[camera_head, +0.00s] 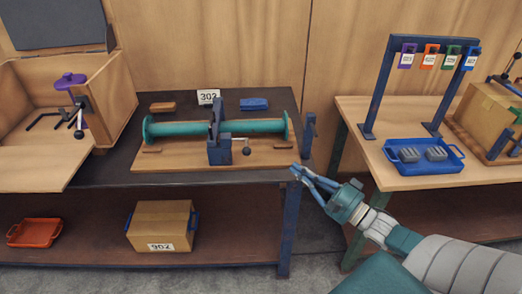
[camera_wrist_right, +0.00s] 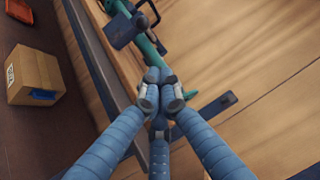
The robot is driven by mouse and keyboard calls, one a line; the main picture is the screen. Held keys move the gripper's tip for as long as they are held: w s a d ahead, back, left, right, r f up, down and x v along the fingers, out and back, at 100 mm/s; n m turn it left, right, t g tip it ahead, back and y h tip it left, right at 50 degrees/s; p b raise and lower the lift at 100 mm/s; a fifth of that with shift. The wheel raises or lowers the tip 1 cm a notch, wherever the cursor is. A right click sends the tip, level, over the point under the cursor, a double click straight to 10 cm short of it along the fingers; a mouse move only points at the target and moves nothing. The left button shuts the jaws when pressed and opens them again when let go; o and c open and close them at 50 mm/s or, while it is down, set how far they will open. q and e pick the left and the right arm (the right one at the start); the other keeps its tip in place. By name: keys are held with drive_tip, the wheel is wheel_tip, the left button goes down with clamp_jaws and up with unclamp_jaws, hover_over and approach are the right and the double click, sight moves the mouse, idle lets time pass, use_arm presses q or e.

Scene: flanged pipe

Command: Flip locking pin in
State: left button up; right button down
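A teal flanged pipe (camera_head: 180,128) lies level on a wooden board, with a round flange at each end. A dark blue clamp (camera_head: 219,152) stands around its middle. A small pin or lever with a dark ball knob (camera_head: 246,151) sticks out to the right of the clamp's base. In the right wrist view the clamp (camera_wrist_right: 122,30) is at the top, beyond my fingers. My right gripper (camera_head: 296,170) is at the bench's front right corner, apart from the clamp. Its fingertips (camera_wrist_right: 158,76) meet, with nothing seen between them. My left gripper is out of view.
A dark blue post (camera_head: 309,133) stands at the bench's right edge. An orange block (camera_head: 162,107) and a blue block (camera_head: 254,104) lie behind the pipe. A wooden bin (camera_head: 112,95) is left. A blue tray (camera_head: 428,169) sits on the right bench, beyond a gap.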

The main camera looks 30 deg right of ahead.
sight(245, 151)
drive_tip(key=shift+w, duration=0.1)
drive_tip(key=a+p+x, duration=0.2)
drive_tip(key=p+x, duration=0.1)
drive_tip(key=x, duration=0.9)
drive_tip(key=shift+a+r, duration=0.2)
drive_tip(key=shift+a, duration=0.25)
drive_tip(key=w+a, duration=0.1)
drive_tip(key=a, duration=0.1)
drive_tip(key=w+a, duration=0.1)
drive_tip(key=a, duration=0.1)
drive_tip(key=shift+w, duration=0.2)
